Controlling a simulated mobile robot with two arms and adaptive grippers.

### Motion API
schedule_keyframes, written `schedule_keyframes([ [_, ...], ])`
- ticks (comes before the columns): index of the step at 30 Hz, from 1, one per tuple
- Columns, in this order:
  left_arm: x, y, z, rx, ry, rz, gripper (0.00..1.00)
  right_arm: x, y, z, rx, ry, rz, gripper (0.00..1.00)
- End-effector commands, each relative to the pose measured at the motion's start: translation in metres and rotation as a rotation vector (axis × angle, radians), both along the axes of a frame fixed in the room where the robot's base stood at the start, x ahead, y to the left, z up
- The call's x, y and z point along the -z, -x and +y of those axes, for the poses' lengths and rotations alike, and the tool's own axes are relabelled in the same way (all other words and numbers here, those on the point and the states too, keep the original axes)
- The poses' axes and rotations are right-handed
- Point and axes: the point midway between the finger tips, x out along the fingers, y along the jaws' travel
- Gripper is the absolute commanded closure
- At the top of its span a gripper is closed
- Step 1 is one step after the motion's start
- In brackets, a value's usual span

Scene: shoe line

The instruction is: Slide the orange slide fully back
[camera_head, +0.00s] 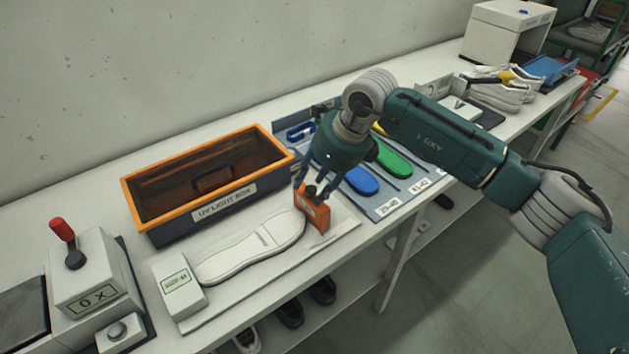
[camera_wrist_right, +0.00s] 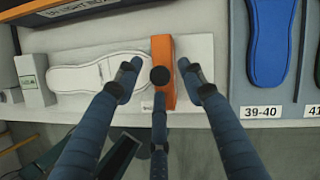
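The orange slide (camera_head: 313,213) stands upright on a white measuring board (camera_head: 345,226), at the right end of a white sole (camera_head: 250,247). A black knob shows at its top. My right gripper (camera_head: 313,190) is over the slide, its fingers pointing down around the knob. In the right wrist view the slide (camera_wrist_right: 162,58) lies between the spread fingertips of the right gripper (camera_wrist_right: 160,75), with a visible gap to the left finger. Whether any finger touches the slide or knob is unclear. The sole (camera_wrist_right: 95,73) lies left of it. My left gripper is not in view.
A small white block (camera_head: 179,286) stands at the board's left end. An orange-rimmed UV light box (camera_head: 148,220) is behind the sole. A blue size board (camera_head: 382,208) with coloured insoles lies to the right. A grey box with a red lever (camera_head: 88,275) stands at lower left.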

Motion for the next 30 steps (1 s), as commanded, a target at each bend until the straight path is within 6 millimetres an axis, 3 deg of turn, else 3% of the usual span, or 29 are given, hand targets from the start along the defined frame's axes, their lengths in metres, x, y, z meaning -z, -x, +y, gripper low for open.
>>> schedule_keyframes([
  [6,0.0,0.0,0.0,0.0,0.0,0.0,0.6,0.001,0.0,0.0,0.0,0.0,0.0,0.62],
  [12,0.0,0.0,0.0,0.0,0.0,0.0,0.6,0.0,0.0,0.0,0.0,0.0,0.0,1.0],
  [19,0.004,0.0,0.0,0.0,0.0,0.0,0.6,0.001,-0.003,-0.003,0.001,-0.001,-0.001,1.0],
  [24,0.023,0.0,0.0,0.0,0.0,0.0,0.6,0.004,-0.022,-0.03,0.007,0.001,-0.004,1.0],
  [30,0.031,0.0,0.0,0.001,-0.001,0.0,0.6,0.001,-0.038,-0.05,0.003,-0.001,-0.002,1.0],
])
